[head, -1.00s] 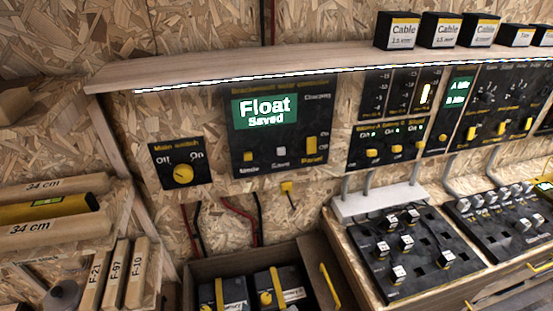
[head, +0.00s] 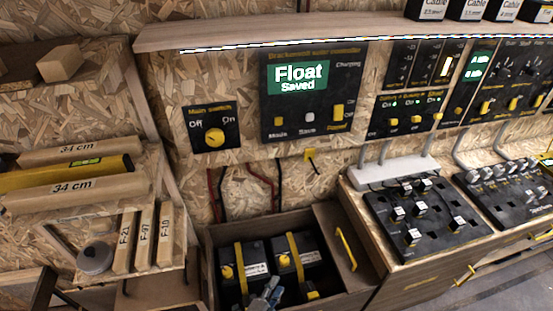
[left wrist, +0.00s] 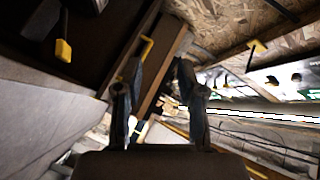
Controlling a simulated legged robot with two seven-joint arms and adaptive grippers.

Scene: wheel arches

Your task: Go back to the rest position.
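My left gripper (head: 266,294) shows at the bottom edge of the head view, in front of the open box with the two black batteries (head: 245,262). In the left wrist view its two fingers (left wrist: 157,90) stand apart with nothing seen between them. I cannot tell whether it touches anything. My right gripper is not in view.
A wooden box (head: 215,237) with a yellow-handled flap (head: 346,248) stands below the wall panel (head: 316,95), whose screen reads "Float Saved". A shelf with 34 cm pieces (head: 75,190) is at left. A black board with switches (head: 424,217) is at right.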

